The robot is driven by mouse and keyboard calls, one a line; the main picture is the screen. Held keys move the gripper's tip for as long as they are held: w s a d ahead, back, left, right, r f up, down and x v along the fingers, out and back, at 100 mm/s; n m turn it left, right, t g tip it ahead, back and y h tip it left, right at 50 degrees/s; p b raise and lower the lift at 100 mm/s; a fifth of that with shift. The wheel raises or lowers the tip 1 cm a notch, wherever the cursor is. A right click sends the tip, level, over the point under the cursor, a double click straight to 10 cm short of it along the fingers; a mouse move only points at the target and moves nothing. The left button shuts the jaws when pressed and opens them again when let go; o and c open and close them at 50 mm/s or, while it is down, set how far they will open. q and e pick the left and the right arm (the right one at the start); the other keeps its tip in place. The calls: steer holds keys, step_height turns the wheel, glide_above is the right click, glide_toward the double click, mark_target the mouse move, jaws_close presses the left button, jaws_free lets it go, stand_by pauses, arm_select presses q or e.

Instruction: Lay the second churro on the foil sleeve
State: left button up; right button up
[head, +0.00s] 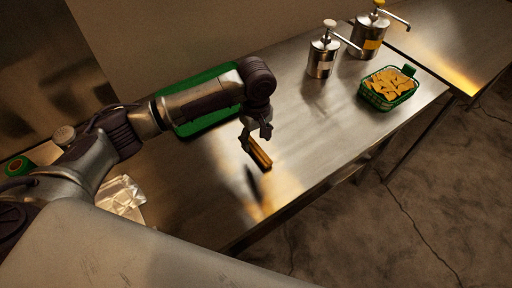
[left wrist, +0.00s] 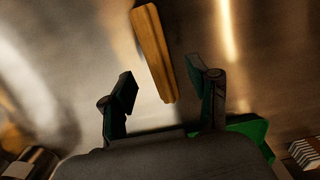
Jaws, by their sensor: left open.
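One golden-brown ridged churro (head: 260,154) is near my left gripper (head: 256,137) over the steel counter. The left wrist view shows the churro (left wrist: 153,52) lengthwise, its near end close to the gap between the spread fingers of the left gripper (left wrist: 165,90). The fingers stand clear on both sides, so the gripper is open and empty. I cannot tell whether the churro touches the counter. The crumpled silver foil sleeve (head: 120,194) lies at the left end of the counter, partly hidden by my arm and body. No other churro shows. My right gripper is not in view.
A green tray (head: 195,126) lies under my left forearm. Two steel pump dispensers (head: 322,58) (head: 369,36) and a green basket of chips (head: 389,88) stand farther right. A green box (head: 18,165) is at the far left. The counter's middle is clear; its front edge drops to the floor.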

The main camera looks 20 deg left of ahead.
mark_target(256, 147)
arm_select(q)
step_height(256, 147, down, 3)
steer(key=shift+f+p, duration=0.2)
steer(key=shift+p, duration=0.15)
steer(key=shift+f, duration=0.2)
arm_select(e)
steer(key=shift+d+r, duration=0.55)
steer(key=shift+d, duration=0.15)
arm_select(q)
jaws_close()
steer(key=shift+r, duration=0.15)
